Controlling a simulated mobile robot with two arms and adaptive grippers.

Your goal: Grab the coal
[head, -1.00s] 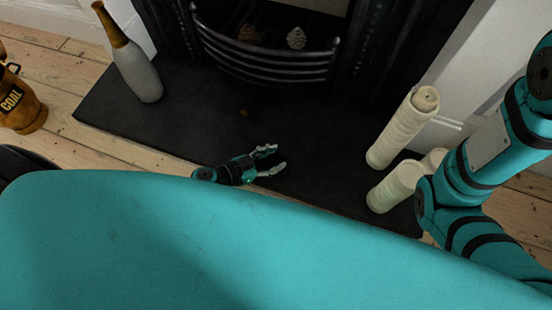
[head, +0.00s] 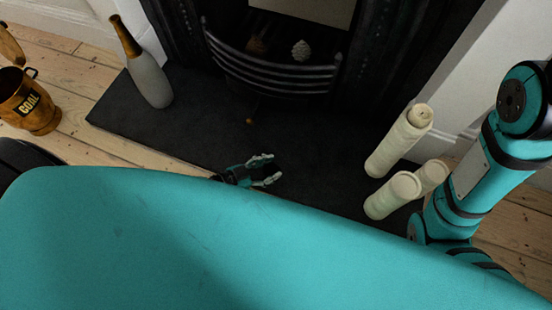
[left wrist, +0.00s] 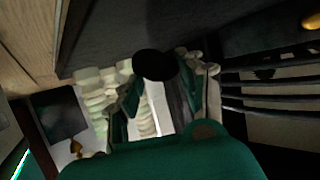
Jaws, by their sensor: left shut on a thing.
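My left gripper (head: 268,170) is low over the dark hearth in the head view, just beyond my teal body. In the left wrist view a black, rounded lump of coal (left wrist: 155,64) sits at the fingertips, and the gripper is shut on it. In the head view the coal cannot be told from the black hearth. A copper bucket (head: 30,104) marked COAL stands on the floorboards at the far left. My right arm shows at the right; its gripper is out of view.
Cream candles (head: 400,140) stand on the hearth (head: 200,128) right of the left gripper. A grey bottle (head: 150,80) with a golden neck stands at its left end. The fireplace grate (head: 270,72) is behind. A small orange thing (head: 249,121) lies on the hearth.

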